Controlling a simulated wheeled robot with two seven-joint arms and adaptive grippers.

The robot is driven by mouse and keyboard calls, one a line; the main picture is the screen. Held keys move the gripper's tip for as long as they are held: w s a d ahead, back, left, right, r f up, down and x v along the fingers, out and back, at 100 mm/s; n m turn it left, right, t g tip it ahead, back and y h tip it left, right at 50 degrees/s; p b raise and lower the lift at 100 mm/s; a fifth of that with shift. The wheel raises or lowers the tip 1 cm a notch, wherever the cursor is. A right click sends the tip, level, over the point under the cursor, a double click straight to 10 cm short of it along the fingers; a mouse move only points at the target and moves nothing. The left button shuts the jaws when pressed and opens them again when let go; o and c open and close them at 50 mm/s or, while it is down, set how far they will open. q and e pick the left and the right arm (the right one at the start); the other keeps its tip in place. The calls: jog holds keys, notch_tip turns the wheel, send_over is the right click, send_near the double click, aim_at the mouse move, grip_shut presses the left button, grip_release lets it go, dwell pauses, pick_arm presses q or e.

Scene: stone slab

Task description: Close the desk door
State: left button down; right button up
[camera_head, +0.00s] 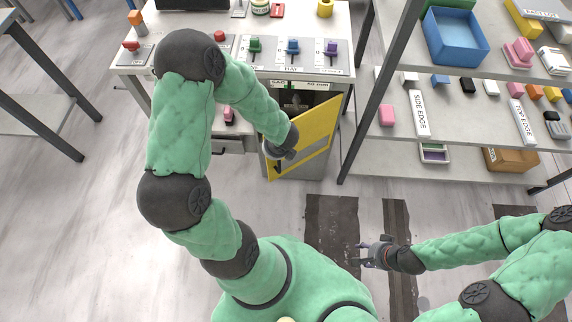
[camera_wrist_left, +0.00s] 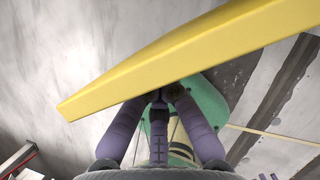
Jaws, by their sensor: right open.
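The yellow desk door (camera_head: 312,143) stands open under the desk (camera_head: 335,82), swung out toward me from the right side of a dark compartment (camera_head: 295,98). My left arm reaches over to the door. My left gripper's wrist is at the door's free side in the head view, with its fingers hidden there. In the left wrist view the yellow door (camera_wrist_left: 190,55) crosses just above my left gripper (camera_wrist_left: 166,95). Its fingers converge closely and look shut, with their tips partly covered by the door; contact is unclear. My right gripper (camera_head: 368,254) is open and empty over the floor.
A shelf rack (camera_head: 460,150) with a blue bin (camera_head: 455,38) stands at right. A drawer (camera_head: 230,143) is left of the door. The floor before the door is clear.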

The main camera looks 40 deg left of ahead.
pick_arm(q)
jog(key=w+a+m+t+h+p, duration=0.1)
jog(key=w+a+m+p, duration=0.4)
jog(key=a, duration=0.8)
jog(key=shift+w+a+m+t+h, duration=0.45)
jog(key=shift+w+m, duration=0.75)
jog(key=shift+w, duration=0.55)
pick_arm(e)
jog(key=shift+r, duration=2.7)
pick_arm(q)
jog(key=shift+d, duration=0.1)
